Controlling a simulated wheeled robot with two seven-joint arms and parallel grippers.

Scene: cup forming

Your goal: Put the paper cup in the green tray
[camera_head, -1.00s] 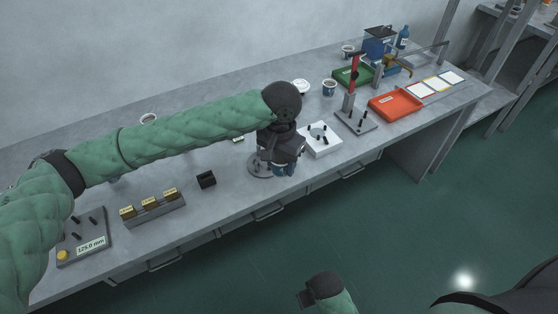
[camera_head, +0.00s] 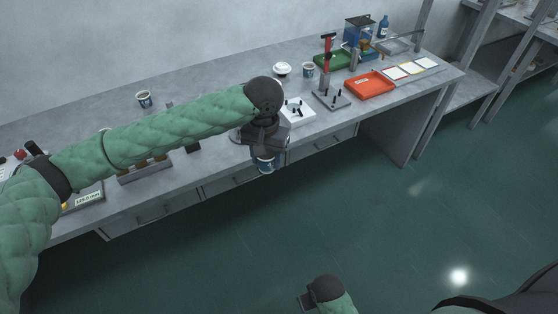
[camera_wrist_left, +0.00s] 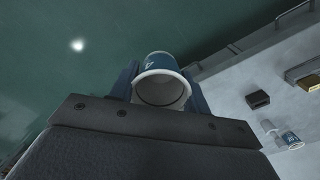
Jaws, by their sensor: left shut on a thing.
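My left gripper (camera_head: 264,150) is shut on a blue and white paper cup (camera_head: 266,165), held just off the front edge of the bench. In the left wrist view the cup (camera_wrist_left: 161,84) sits between the fingers, its open white rim facing the camera. The green tray (camera_head: 332,61) lies farther right, near the back of the bench, well apart from the cup. My right gripper (camera_head: 307,299) is low at the bottom of the head view, away from the bench; its fingers are not clear.
An orange tray (camera_head: 369,85) lies in front of the green tray. Space in front of the bench is clear.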

